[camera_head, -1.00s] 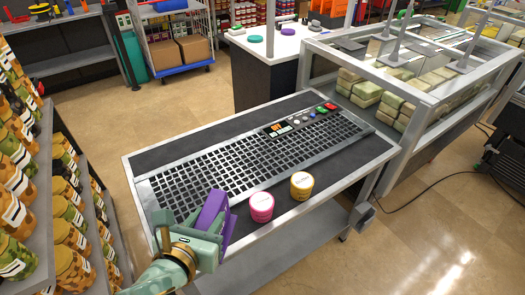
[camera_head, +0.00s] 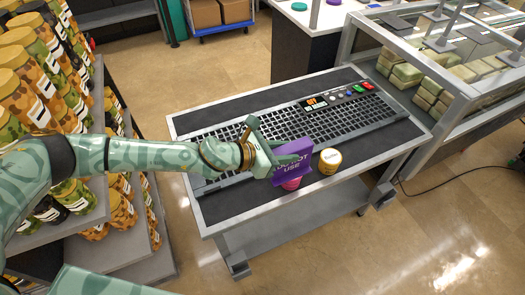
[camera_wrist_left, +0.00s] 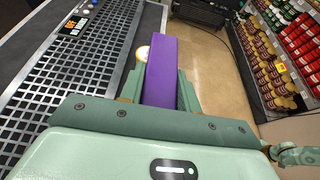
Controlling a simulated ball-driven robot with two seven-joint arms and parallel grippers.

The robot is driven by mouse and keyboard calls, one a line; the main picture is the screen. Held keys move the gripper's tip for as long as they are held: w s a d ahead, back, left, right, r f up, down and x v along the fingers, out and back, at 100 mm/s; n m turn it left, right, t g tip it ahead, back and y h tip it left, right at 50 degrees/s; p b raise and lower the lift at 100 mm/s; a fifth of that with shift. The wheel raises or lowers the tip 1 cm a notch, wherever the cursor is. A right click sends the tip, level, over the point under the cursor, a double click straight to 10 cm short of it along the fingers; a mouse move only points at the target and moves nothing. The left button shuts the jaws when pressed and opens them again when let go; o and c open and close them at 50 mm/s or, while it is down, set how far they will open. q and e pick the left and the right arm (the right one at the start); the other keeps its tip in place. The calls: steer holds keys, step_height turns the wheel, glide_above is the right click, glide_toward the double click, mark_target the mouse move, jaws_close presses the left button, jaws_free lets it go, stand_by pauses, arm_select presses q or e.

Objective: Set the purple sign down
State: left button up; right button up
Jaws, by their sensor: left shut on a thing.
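The purple sign (camera_head: 292,160) is held by my left gripper (camera_head: 268,160) over the front edge of the keyboard-like table. White lettering shows on its face, with the word "USE" readable. In the left wrist view the purple sign (camera_wrist_left: 161,75) stands between the two fingers of my left gripper (camera_wrist_left: 160,90), which is shut on it. From the head view I cannot tell whether the sign touches the table. My right gripper is not in view.
The table (camera_head: 235,208) has a slatted grate (camera_head: 290,128) and a panel with buttons (camera_head: 340,98). A yellow round container (camera_head: 330,160) stands right of the sign. Shelves of jars (camera_head: 60,80) stand left; a glass-sided case (camera_head: 400,60) stands right. The dark front strip is partly free.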

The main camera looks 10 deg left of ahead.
arm_select(q)
steer(key=s+a+f+b, duration=0.1)
steer(key=a+f+b, duration=0.1)
steer(key=a+f, duration=0.2)
steer(key=s+a+f+b, duration=0.2)
steer(key=a+f+b, duration=0.1)
steer(key=a+f, duration=0.1)
steer(key=s+a+f+b, duration=0.1)
steer(key=a+f+b, duration=0.1)
steer(key=a+f, duration=0.3)
steer(key=shift+s, duration=0.35)
steer(key=shift+f+b, duration=0.2)
steer(key=shift+b, duration=0.1)
steer(key=o, duration=1)
